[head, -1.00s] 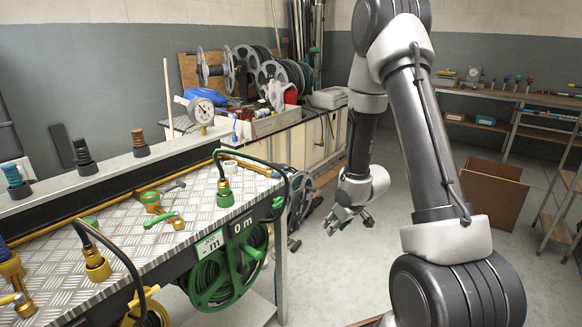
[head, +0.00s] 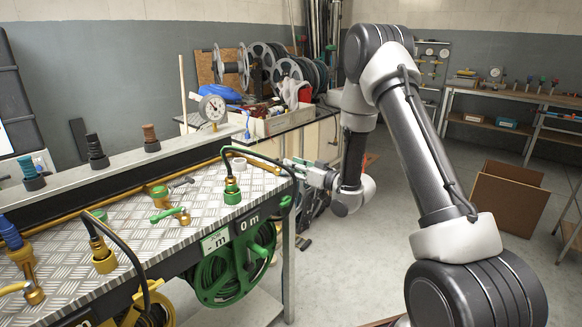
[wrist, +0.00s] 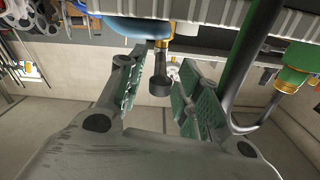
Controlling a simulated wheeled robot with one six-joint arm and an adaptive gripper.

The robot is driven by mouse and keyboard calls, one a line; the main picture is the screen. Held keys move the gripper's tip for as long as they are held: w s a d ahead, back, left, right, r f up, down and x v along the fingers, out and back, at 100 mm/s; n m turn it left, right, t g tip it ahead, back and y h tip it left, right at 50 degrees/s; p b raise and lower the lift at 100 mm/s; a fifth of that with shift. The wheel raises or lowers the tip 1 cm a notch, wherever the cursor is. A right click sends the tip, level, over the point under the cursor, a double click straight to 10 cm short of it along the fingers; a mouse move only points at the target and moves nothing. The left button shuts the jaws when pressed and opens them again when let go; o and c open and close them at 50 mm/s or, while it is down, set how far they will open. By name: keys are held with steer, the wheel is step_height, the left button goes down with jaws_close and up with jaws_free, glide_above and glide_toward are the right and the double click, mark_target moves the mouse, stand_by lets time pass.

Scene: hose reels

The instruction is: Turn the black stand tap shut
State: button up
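The black stand tap (wrist: 160,86) appears in the wrist view as a dark handle on a brass body, framed between the two fingers with a gap on each side. In the wrist view my gripper (wrist: 160,75) is open, with green-faced fingers apart and nothing held.
A green hose connector (head: 232,190) with a black hose stands near the bench's right end, also seen at right in the wrist view (wrist: 292,80). A green-handled tap (head: 170,215) and a white ring (head: 238,164) are on the bench. A green reel (head: 230,270) hangs below.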

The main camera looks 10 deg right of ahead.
steer(key=shift+w+a, duration=0.45)
steer(key=shift+w, duration=0.15)
jaws_close()
